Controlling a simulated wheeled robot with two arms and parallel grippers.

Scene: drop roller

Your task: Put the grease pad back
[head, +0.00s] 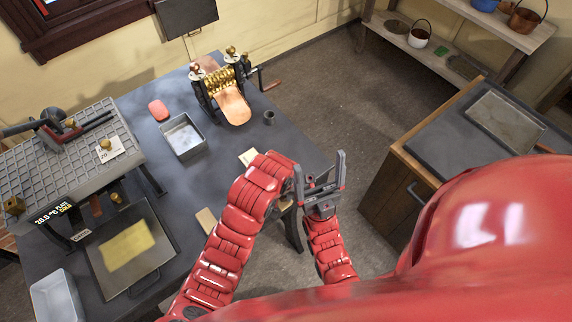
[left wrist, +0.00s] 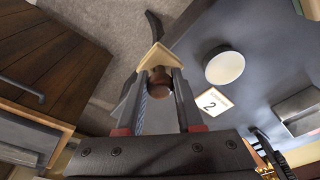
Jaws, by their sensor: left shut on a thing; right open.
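My left gripper (left wrist: 159,86) is shut on a brown rounded knob (left wrist: 160,82) with a tan, flat-edged part (left wrist: 153,57) beyond it, likely the grease pad. In the left wrist view it is held beside the dark table's edge, with floor showing beyond. In the head view my left gripper is mostly hidden by its red arm; a small tan bit (head: 285,204) shows there. My right gripper (head: 320,165) is open and empty, fingers up, just right of the left arm. A pale round thing (left wrist: 225,67) and a card marked 2 (left wrist: 210,101) lie on the table in the left wrist view.
A gridded platform (head: 70,155) and a tray with a yellow sheet (head: 100,268) are at left. A cabinet (head: 395,185) stands at right.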

